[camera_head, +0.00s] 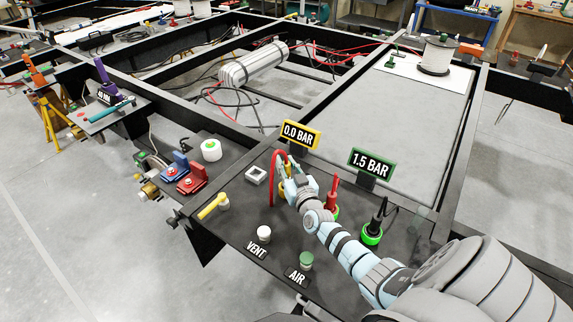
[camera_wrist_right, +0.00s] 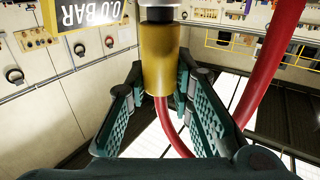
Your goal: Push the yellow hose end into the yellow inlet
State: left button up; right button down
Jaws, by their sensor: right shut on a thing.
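My right gripper (camera_head: 287,184) is at the panel's back edge, in front of the yellow-framed 0.0 BAR sign (camera_head: 300,135). In the right wrist view my right gripper (camera_wrist_right: 160,100) has its ridged fingers on both sides of the yellow hose end (camera_wrist_right: 160,57), a brass-yellow cylinder, and is shut on it. A dark grey cylinder (camera_wrist_right: 156,12) lines up with its far end; I cannot tell whether it is part of the hose end or the inlet. The red hose (camera_head: 274,170) arches beside the gripper. I cannot make out the yellow inlet. My left gripper is not in view.
A red plug (camera_head: 332,197) and a green-collared black plug (camera_head: 372,232) stand close to my right arm. A yellow lever (camera_head: 212,206), a white VENT knob (camera_head: 264,233) and a green AIR knob (camera_head: 306,260) are on the dark panel (camera_head: 235,233). The 1.5 BAR sign (camera_head: 371,164) stands behind.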

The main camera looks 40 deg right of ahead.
aim_at(287, 173)
jog(key=shift+f+b, duration=1.6)
jog(key=shift+f, duration=0.25)
jog(key=c, duration=1.3)
grip_release()
jog(key=shift+r, duration=0.1)
jog(key=v, duration=1.2)
